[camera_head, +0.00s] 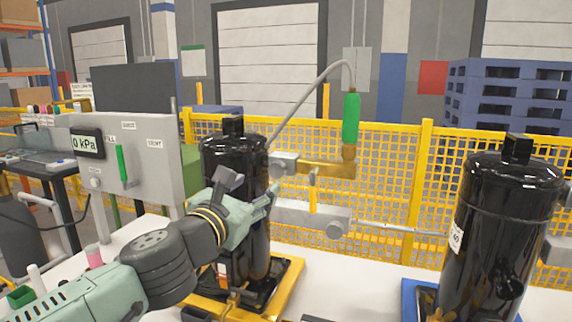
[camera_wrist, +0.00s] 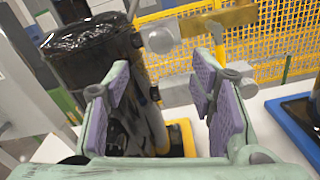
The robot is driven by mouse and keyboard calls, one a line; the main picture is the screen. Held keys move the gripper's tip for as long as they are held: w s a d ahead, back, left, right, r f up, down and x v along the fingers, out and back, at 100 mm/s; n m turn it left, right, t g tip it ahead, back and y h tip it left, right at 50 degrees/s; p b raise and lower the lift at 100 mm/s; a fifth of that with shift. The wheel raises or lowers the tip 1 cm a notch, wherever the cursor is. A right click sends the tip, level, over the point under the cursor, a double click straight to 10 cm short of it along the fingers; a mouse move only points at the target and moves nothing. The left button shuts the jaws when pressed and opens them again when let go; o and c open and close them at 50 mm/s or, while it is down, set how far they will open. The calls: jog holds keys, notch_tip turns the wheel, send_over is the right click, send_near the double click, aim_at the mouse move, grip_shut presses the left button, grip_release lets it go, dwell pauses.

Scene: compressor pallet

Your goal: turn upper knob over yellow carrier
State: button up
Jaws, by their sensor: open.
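A black compressor (camera_head: 240,160) stands upright on the yellow carrier (camera_head: 283,287); both also show in the wrist view, the compressor (camera_wrist: 95,48) at left and the carrier (camera_wrist: 183,138) below. The upper knob (camera_head: 283,165), a grey round piece, sits at the end of a brass valve (camera_head: 328,169) at the compressor's upper right. In the wrist view the knob (camera_wrist: 160,38) is beyond and above the fingertips, not between them. My gripper (camera_head: 255,192) is open and empty in front of the compressor, left of and slightly below the knob; its fingers (camera_wrist: 160,82) stand wide apart.
A lower grey valve block (camera_head: 300,212) with a round knob (camera_head: 338,230) and yellow lever (camera_head: 312,191) sits below the brass valve. A green-sleeved hose (camera_head: 350,118) rises above it. A gauge panel (camera_head: 130,150) stands left; another compressor (camera_head: 505,220) stands right on a blue carrier.

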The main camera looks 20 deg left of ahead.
aim_at(276, 171)
jog(key=w, duration=0.3)
jog(key=w+p, duration=0.1)
jog(key=w, duration=0.6)
jog(key=shift+w+d+p, duration=0.1)
jog(key=shift+d+p, duration=0.2)
jog(key=shift+c, duration=0.5)
jog(key=c, duration=1)
jog(key=shift+c, duration=0.2)
